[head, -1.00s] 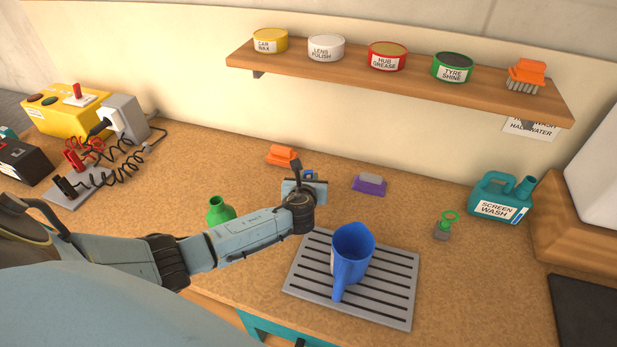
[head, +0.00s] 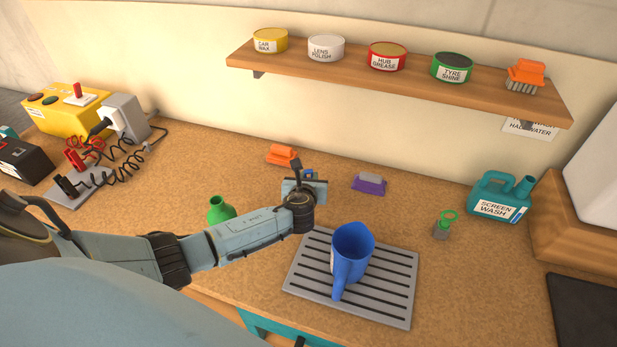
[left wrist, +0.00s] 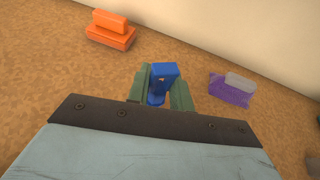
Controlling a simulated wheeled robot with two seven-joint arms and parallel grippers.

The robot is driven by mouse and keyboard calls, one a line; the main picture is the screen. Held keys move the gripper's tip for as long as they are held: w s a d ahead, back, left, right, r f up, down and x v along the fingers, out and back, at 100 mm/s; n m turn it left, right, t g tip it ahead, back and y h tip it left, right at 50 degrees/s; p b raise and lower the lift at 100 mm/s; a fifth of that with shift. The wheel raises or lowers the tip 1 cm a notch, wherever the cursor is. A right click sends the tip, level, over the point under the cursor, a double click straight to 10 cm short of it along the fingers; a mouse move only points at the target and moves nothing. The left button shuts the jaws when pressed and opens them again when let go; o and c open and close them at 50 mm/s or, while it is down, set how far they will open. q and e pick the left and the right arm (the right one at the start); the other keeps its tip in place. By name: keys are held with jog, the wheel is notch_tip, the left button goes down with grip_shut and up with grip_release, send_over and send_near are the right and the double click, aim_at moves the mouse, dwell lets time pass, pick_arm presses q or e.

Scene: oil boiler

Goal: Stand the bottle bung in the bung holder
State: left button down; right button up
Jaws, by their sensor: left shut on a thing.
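My left gripper (left wrist: 167,88) is shut on a small blue piece (left wrist: 164,78), which I take to be the bottle bung. It has a blocky top and a rounder lower part between the green fingers. In the head view the left gripper (head: 306,178) hides most of it, and a bit of blue (head: 308,173) shows behind. I cannot tell whether it touches the bench. A small grey piece with a green ring on top (head: 443,226) stands on the bench to the right; it may be the bung holder. My right gripper is not in view.
A blue jug (head: 351,255) stands on a slatted grey tray (head: 395,290). A green bottle (head: 220,209) is behind my left arm. Orange (head: 282,155) and purple (head: 369,183) brushes lie nearby. A teal screen wash can (head: 500,197) stands right. A shelf (head: 420,85) overhangs the back.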

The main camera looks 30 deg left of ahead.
pick_arm(q)
jog(key=shift+p, duration=0.4)
dwell(0.3)
jog(key=shift+f, duration=0.15)
jog(key=shift+f+b, duration=1.4)
jog(key=shift+f, duration=0.25)
jog(key=c, duration=1.2)
grip_release()
jog(key=shift+o, duration=0.2)
jog(key=p+v, duration=0.2)
jog(key=v, duration=1.1)
jog(key=shift+s+p, duration=0.2)
jog(key=shift+p, duration=0.1)
jog(key=shift+d, duration=0.1)
